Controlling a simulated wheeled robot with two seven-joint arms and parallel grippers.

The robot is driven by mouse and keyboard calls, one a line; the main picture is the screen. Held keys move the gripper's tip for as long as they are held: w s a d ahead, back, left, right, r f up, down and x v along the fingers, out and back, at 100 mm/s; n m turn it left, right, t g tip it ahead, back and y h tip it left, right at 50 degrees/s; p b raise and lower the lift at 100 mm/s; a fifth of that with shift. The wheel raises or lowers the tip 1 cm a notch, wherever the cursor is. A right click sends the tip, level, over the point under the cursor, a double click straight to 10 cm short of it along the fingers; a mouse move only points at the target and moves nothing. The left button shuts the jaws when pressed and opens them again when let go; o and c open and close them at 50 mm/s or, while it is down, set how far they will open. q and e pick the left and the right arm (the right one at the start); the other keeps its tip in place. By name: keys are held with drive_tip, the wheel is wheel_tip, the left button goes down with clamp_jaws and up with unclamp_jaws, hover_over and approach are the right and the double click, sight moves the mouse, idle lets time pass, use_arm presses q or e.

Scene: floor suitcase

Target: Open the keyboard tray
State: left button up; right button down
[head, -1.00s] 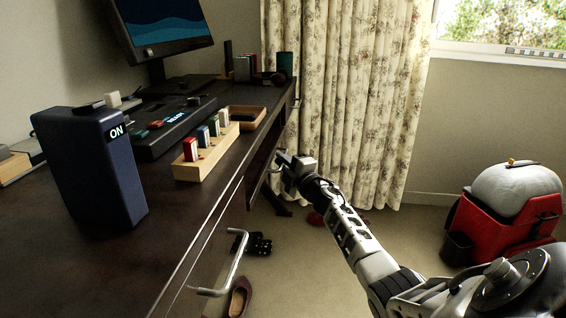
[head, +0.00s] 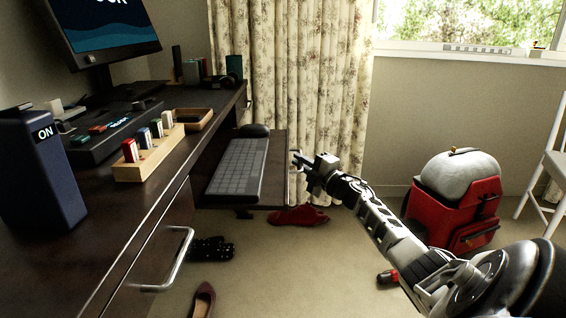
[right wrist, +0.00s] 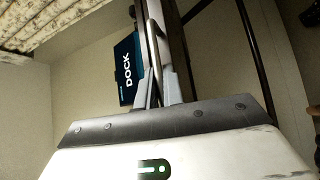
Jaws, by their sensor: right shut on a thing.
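The keyboard tray (head: 277,168) sticks out from under the dark desk, pulled out to the right. A grey keyboard (head: 238,168) and a dark mouse (head: 254,131) rest on it. My right gripper (head: 299,165) is at the tray's outer edge, shut on the tray handle. In the right wrist view, a thin metal bar, the tray handle (right wrist: 157,50), runs down to the fingers (right wrist: 158,92). The exact contact is partly hidden by the gripper. My left gripper is not in view.
A drawer handle (head: 178,262) sticks out from the desk's near front. A red backpack (head: 459,205) stands on the floor at right. Shoes (head: 203,303) and a red item (head: 298,215) lie on the floor. A curtain (head: 290,80) hangs behind. Floor beyond the tray is partly clear.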

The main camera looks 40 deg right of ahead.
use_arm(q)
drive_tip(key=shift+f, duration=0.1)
use_arm(e)
drive_tip(key=shift+s+d, duration=1.3)
drive_tip(key=shift+s, duration=0.15)
drive_tip(key=c, duration=1.5)
unclamp_jaws()
drive_tip(key=shift+c, duration=0.2)
